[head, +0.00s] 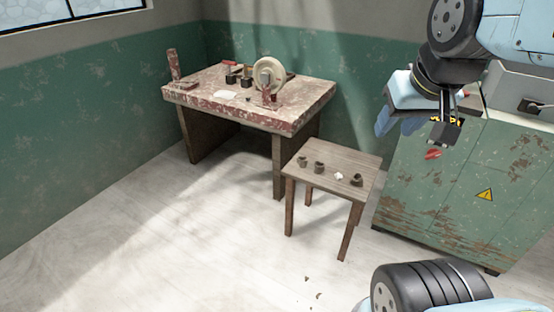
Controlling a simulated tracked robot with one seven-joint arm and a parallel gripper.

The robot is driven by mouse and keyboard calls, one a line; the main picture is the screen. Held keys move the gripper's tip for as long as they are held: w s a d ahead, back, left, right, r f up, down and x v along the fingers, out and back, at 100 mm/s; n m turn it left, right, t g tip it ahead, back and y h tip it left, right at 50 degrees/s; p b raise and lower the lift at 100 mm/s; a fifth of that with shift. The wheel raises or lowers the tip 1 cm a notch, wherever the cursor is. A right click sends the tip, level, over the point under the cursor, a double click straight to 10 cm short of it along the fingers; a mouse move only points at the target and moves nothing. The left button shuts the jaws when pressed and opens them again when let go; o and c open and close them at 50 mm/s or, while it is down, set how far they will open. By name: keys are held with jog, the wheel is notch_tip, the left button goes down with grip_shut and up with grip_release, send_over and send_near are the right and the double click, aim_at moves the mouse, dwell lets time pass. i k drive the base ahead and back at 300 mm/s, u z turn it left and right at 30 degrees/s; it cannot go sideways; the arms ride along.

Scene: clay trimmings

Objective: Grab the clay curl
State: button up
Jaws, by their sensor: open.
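Several small items stand apart on the top of a small wooden table (345,158). Among them are brown curled or cup-like pieces, at the left (302,161), beside it (319,167) and at the right (357,180). A small white lump (338,176) lies between them. Small tan scraps (318,295) lie on the floor near the bottom edge. I cannot tell which of these is the clay curl. My gripper (444,138) is open and empty, pointing down at the upper right, in front of the green cabinet and well apart from the small table.
A worn workbench (310,112) with a round wheel (269,75) and small blocks stands behind the small table. A rusty green cabinet (455,195) is at the right, with a red part (433,154) on its front. The pale floor (170,235) at the left is clear.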

aim_at(302, 160)
jog(key=u, duration=0.05)
jog(key=i, duration=1)
jog(key=u, duration=0.05)
